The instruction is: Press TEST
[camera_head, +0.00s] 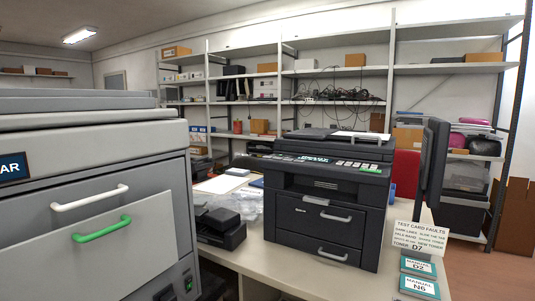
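A black printer (325,198) stands on a light table in the middle. Its sloping top panel (335,164) carries a row of small pale and green keys and a label. The lettering there is too small to read, so I cannot tell which key is TEST. A paper sheet (358,137) lies on the printer's lid. A white card (420,237) headed "TEST CARD FAULTS" stands to the right of the printer. Neither of my grippers is in view.
A large grey machine (90,160) with a white handle and a green handle fills the left. A small black device (220,227) sits left of the printer. Green-labelled manuals (419,286) lie at the table's front right. Shelves (335,71) line the back wall.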

